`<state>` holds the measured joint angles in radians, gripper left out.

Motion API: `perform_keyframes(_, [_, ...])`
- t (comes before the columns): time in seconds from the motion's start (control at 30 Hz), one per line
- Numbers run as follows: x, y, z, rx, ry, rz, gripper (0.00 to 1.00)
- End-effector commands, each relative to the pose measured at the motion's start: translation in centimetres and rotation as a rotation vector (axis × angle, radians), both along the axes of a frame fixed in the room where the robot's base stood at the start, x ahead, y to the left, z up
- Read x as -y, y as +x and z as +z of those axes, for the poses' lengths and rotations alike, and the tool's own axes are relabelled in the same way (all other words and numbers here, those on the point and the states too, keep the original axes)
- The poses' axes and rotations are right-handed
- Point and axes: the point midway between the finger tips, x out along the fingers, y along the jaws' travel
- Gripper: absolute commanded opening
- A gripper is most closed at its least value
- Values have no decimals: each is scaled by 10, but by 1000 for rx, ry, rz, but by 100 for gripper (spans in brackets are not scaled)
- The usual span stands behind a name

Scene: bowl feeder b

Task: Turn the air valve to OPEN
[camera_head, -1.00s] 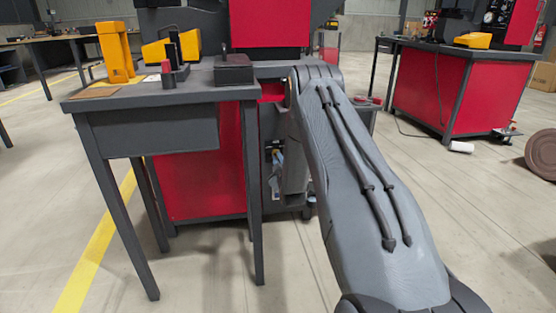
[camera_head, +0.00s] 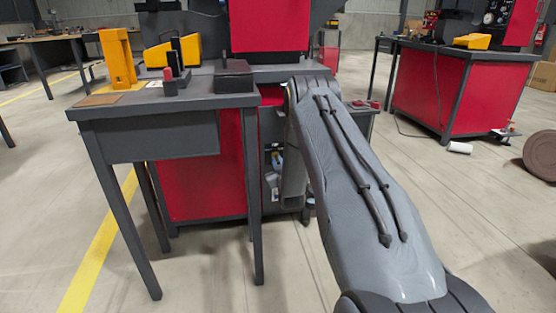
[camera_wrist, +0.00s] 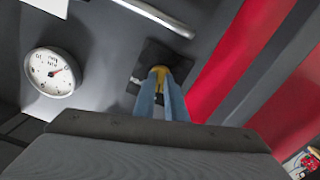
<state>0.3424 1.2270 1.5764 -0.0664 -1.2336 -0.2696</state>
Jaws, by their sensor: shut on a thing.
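In the wrist view, my gripper (camera_wrist: 163,84) is shut on a small yellow valve handle (camera_wrist: 157,70). Its two blue fingers close around the handle, and only the handle's end shows beyond them. The handle sits in front of a dark square plate (camera_wrist: 168,57) on a grey panel. The fingers hide much of the handle, and I cannot read any OPEN mark or tell the valve's position. In the head view, my arm reaches toward the red and grey machine (camera_head: 200,180) and the valve cannot be made out.
A round white gauge (camera_wrist: 52,72) with a red needle is left of the handle on the same panel. A metal bar (camera_wrist: 155,16) runs above. A grey table (camera_head: 165,105) stands left of my arm. Another red bench (camera_head: 455,90) is at the right, with open floor between.

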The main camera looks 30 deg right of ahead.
Motion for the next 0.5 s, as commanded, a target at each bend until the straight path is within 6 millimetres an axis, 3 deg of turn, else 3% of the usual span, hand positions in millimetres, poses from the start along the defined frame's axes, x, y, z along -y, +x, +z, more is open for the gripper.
perform_keyframes(0.5, [-1,-1,0,133,471,0,0])
